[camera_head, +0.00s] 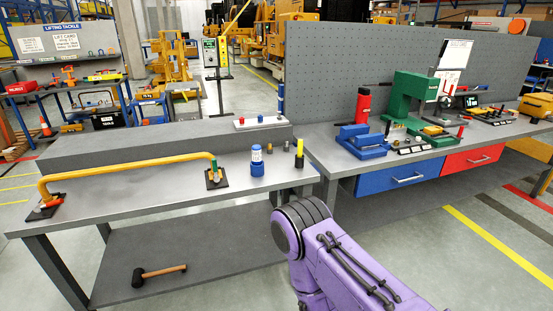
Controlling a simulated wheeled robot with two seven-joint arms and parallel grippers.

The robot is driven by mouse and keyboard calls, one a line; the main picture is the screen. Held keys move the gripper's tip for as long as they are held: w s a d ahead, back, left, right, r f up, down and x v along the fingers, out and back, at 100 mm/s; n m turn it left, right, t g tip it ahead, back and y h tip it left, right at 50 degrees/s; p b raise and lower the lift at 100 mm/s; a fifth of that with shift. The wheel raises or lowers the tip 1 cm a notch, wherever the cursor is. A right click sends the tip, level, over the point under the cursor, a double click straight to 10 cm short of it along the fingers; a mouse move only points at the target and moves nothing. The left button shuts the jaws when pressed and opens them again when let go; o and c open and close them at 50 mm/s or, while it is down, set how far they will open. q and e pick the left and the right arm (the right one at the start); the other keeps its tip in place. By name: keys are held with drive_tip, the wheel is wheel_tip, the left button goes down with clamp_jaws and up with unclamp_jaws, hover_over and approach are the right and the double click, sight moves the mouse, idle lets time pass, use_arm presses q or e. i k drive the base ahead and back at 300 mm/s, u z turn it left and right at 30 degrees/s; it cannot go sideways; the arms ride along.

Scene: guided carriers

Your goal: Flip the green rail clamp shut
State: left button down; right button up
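A yellow rail (130,164) runs along the left bench, bent down at both ends. Its right end stands at the green rail clamp (214,177), a small dark base plate with a green lever that appears to point up. Its left end stands at a similar clamp with red parts (45,205). The green clamp is too small to tell how far its lever is tipped. A purple arm link of mine with a dark round joint fills the lower middle right, apart from the clamp. Neither gripper shows.
On the left bench (120,204), a blue-and-white bottle (256,162), a dark cylinder (286,146) and a yellow-topped post (299,155) stand right of the green clamp. A raised grey ledge (160,143) runs behind the rail. A mallet (158,274) lies on the lower shelf.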

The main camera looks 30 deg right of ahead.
sight(216, 177)
drive_tip(key=z, duration=1.05)
drive_tip(key=i, duration=0.5)
drive_tip(key=u, duration=0.05)
